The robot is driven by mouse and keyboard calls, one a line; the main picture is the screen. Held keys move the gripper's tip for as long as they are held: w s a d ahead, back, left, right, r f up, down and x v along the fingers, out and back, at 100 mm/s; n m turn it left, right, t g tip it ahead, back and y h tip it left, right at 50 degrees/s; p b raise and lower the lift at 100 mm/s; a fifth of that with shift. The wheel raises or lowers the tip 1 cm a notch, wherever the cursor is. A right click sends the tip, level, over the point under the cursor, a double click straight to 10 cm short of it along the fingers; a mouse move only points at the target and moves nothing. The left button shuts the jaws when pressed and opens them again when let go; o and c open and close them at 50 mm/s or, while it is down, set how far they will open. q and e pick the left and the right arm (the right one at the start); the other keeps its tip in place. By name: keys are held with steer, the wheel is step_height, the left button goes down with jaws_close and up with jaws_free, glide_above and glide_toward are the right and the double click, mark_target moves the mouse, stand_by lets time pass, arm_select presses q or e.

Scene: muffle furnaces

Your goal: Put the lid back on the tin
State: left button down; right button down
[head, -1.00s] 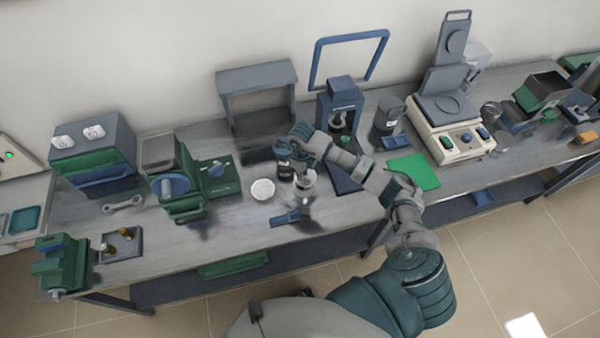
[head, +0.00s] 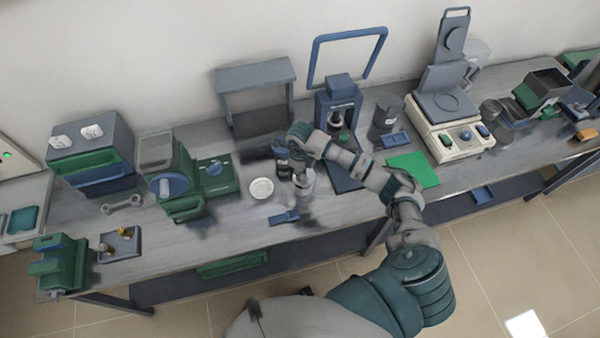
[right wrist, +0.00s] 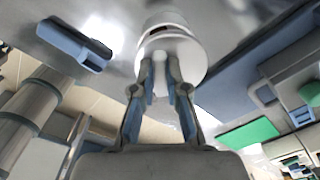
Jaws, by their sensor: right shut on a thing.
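In the right wrist view my right gripper (right wrist: 160,72) is shut on a small knob in the middle of a white round lid (right wrist: 186,54). The lid is in line with the tin (right wrist: 163,18) and looks to be at its mouth. A dark slit shows near the rim; I cannot tell whether the lid is fully seated. My left gripper is not in view.
A green mat (head: 413,170) and a balance (head: 450,125) are to the right.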

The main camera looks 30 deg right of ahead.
steer(key=shift+d+f, duration=0.1)
steer(key=shift+f, duration=0.15)
steer(key=shift+f+b, duration=0.15)
steer(key=shift+b, duration=0.15)
steer(key=shift+a+f, duration=0.2)
steer(key=shift+a, duration=0.05)
steer(key=shift+d+f, duration=0.1)
steer(key=shift+d, duration=0.1)
steer(key=shift+a+f+b, duration=0.1)
steer(key=shift+f+b, duration=0.25)
steer(key=shift+b, duration=0.2)
steer(key=c, duration=0.6)
jaws_free()
